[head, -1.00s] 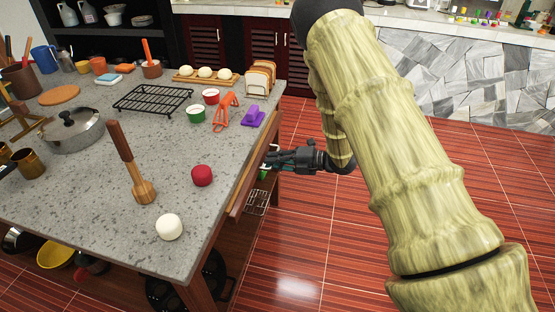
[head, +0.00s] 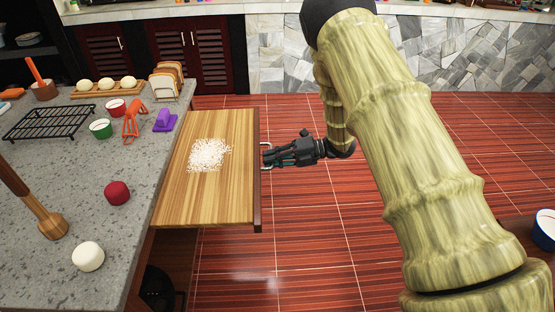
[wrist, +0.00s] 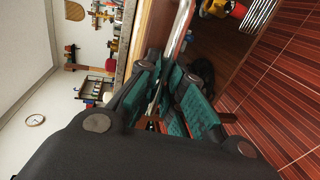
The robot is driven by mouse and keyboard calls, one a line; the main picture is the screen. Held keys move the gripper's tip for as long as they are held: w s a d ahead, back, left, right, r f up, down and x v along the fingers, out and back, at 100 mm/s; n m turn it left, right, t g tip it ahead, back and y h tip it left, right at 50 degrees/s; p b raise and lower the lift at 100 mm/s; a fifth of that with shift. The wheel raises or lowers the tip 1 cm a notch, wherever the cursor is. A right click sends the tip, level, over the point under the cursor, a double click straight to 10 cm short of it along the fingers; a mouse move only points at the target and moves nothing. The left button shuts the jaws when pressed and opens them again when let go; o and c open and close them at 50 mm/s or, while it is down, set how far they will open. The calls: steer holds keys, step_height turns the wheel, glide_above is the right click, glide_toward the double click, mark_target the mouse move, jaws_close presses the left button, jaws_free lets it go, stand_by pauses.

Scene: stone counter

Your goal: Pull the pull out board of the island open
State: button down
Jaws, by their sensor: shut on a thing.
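The wooden pull out board (head: 180,205) sticks out from the right side of the stone-topped island (head: 70,180), well clear of its edge. A patch of white grains (head: 208,154) lies on the board. A metal handle (head: 265,158) is on the board's outer end. My gripper (head: 268,156) is shut on this handle. In the wrist view, the fingers with green pads (wrist: 165,95) close around the metal bar (wrist: 181,28). The fingers hide part of the bar there.
A red ball-like item (head: 117,193), a white one (head: 88,256), a wooden masher (head: 40,208) and a black rack (head: 48,121) are on the island. A blue bowl (head: 545,229) is at the far right edge.

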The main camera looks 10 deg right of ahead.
steer(key=shift+s+d+f, duration=0.1)
steer(key=shift+d, duration=0.05)
steer(key=c, duration=1.8)
jaws_free()
steer(key=shift+d, duration=0.15)
steer(key=v, duration=1.1)
steer(key=shift+d, duration=0.4)
